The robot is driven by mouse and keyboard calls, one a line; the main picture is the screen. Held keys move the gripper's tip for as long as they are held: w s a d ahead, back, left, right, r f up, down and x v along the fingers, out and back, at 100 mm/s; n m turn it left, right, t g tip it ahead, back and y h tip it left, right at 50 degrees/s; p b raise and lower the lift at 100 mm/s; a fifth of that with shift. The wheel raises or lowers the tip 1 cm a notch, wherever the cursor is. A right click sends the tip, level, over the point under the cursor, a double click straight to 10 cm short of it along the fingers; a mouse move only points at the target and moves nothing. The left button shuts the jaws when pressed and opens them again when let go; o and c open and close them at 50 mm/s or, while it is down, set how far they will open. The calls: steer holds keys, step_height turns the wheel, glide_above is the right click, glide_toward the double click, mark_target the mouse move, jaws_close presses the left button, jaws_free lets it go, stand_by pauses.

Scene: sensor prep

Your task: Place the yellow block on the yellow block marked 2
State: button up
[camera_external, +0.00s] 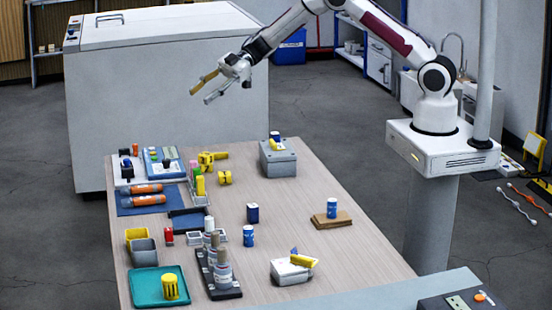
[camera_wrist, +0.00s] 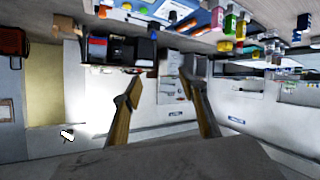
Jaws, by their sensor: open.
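My gripper (camera_external: 199,97) is open and empty, high above the far left part of the table. Its two fingers also show spread apart in the wrist view (camera_wrist: 163,70). In the external view, a yellow block-like piece (camera_external: 303,261) lies tilted on a white box near the front. Another small yellow piece (camera_external: 275,145) is on the grey box at the back. An upright yellow piece (camera_external: 200,186) stands among coloured pieces at the left. No mark 2 is readable, so I cannot tell which is the task's block or the marked one.
The wooden table (camera_external: 295,200) is bare at its right middle. A teal tray (camera_external: 145,298) holds a yellow cup (camera_external: 170,288). A dark rack (camera_external: 222,285) with grey cylinders stands beside it. A blue can (camera_external: 332,208) stands on brown boards. A large white cabinet (camera_external: 165,80) stands behind.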

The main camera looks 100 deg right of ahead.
step_height(320, 180, up, 10)
steer(key=w+a+m+t+h, duration=0.1)
steer(key=w+t+h, duration=0.1)
steer(key=h, duration=0.1)
steer(key=s+a+r+m+g+h, duration=0.1)
steer(key=s+a+r+m+h, duration=0.2)
steer(key=s+r, duration=0.3)
steer(key=s+a+r+m+h, duration=0.25)
steer(key=s+r, duration=0.25)
steer(key=r, duration=0.4)
steer(key=s+a+f+g+y, duration=0.1)
steer(key=s+a, duration=0.5)
steer(key=s, duration=0.6)
steer(key=s+a+f+m+g+y, duration=0.1)
steer(key=s+a+f+g, duration=0.2)
steer(key=s, duration=0.9)
steer(key=s+a+f+g+y, duration=0.1)
steer(key=s+a+f+g, duration=0.2)
steer(key=s+a+f, duration=0.3)
steer(key=s+a, duration=0.5)
steer(key=s, duration=0.2)
steer(key=shift+a+f+m, duration=0.2)
steer(key=shift+f+m, duration=0.15)
steer(key=shift+f, duration=0.05)
